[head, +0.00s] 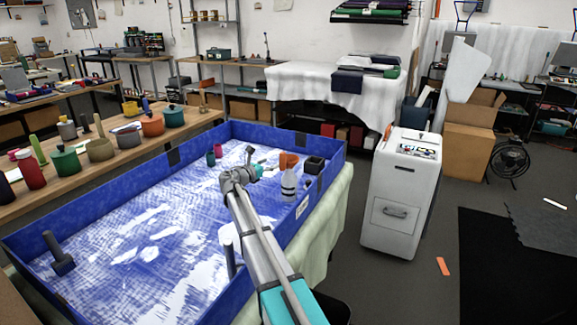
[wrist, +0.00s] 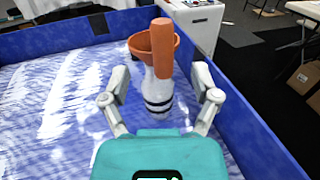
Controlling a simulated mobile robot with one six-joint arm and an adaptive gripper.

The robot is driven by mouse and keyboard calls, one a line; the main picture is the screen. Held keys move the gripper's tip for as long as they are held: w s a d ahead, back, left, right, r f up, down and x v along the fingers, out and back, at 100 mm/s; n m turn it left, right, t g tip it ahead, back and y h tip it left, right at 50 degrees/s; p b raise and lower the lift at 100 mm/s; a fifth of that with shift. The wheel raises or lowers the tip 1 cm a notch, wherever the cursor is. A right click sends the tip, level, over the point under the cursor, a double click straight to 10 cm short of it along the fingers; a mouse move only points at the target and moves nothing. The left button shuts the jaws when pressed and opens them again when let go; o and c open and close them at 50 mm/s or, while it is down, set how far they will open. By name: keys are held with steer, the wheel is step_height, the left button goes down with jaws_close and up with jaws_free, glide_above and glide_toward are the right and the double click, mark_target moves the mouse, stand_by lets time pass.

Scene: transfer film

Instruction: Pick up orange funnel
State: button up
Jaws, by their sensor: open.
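The orange funnel (head: 288,160) is in the blue-walled tray (head: 336,165), near its far right end. In the wrist view the orange funnel (wrist: 162,50) shows a rounded cup and a thick upright stem. A white bottle (head: 289,186) with black bands stands at the funnel; in the wrist view the bottle (wrist: 158,98) appears directly below it. I cannot tell whether they touch. My gripper (wrist: 160,82) is open, its fingers on either side of the bottle in that picture, with nothing held. In the head view my gripper (head: 256,165) is left of the funnel.
A black square container (head: 314,165) is right of the funnel, by the tray wall. Small green and magenta cups (head: 214,153) stand farther left. A dark upright tool (head: 58,254) is at the near left. A white cabinet (head: 400,190) stands beyond the tray's right side.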

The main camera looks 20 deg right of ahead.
mark_target(283, 157)
steer(key=shift+x, duration=0.95)
steer(key=shift+d, duration=0.15)
steer(key=shift+x, duration=2.5)
steer(key=shift+s+r, duration=0.1)
jaws_close()
